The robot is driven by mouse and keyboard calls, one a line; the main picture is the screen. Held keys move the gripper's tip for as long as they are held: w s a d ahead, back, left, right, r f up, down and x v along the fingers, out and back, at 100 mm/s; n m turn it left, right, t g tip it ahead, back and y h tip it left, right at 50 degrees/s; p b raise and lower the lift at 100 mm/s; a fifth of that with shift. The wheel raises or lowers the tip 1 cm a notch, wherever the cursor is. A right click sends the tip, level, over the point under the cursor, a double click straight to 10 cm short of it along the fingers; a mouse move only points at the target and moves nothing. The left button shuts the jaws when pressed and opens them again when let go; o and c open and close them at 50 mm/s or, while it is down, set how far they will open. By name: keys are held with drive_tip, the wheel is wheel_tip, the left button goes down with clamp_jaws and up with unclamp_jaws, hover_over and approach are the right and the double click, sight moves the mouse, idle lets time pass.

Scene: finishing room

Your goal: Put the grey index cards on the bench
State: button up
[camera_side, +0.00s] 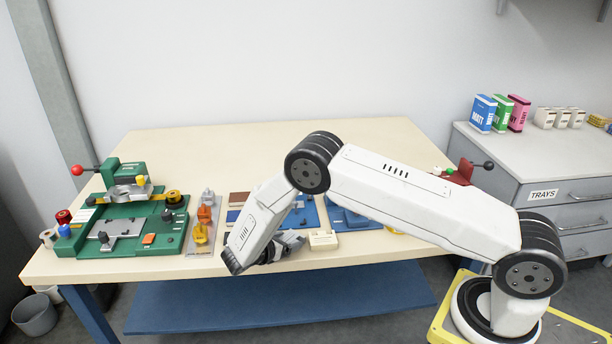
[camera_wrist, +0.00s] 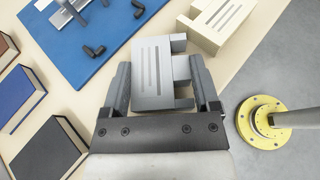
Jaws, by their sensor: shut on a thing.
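The grey index cards (camera_wrist: 152,72), a pale grey block with dark slots on its face, sit between the two fingers of my gripper (camera_wrist: 161,66) in the wrist view. My gripper is shut on them. In the side view my gripper (camera_side: 287,246) points down near the front edge of the bench (camera_side: 240,150), and my arm and fingers hide most of the cards. I cannot tell whether they touch the bench top. In the wrist view the bench top (camera_wrist: 262,40) shows behind the cards.
A similar cream block (camera_wrist: 222,18) lies close beyond the cards; it also shows in the side view (camera_side: 323,240). A blue board (camera_wrist: 62,42) with fittings and several books (camera_wrist: 22,97) lie left. A green fixture (camera_side: 135,225) fills the bench's left end. The back is clear.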

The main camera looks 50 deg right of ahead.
drive_tip(key=shift+f, duration=0.15)
drive_tip(key=o, duration=1.1)
drive_tip(key=shift+a+r, duration=0.1)
drive_tip(key=shift+r, duration=0.15)
drive_tip(key=v, duration=1.1)
drive_tip(key=shift+a, duration=0.4)
drive_tip(key=shift+d+r, duration=0.1)
drive_tip(key=shift+r, duration=0.05)
